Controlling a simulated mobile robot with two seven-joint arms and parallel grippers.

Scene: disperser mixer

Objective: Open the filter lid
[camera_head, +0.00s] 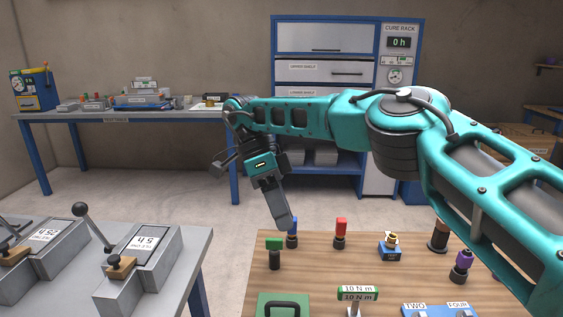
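No part in view is labelled as a filter lid, and I cannot tell which one it is. A green block with a black handle (283,306) lies at the front left of the wooden table, cut off by the lower edge. My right gripper (284,224) points down above the table's far left part. Its fingers show as one grey shape, so I cannot tell whether they are open or shut. Its tip overlaps a blue-topped peg (293,239); contact is unclear. A green-topped peg (274,252) stands just in front. My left gripper is out of view.
The wooden table (320,270) also holds a red-topped peg (340,233), a small blue block (390,247), a purple-topped part (462,264) and a "10 N m" sign (357,293). A grey bench (190,275) with levered boxes stands left, across a gap.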

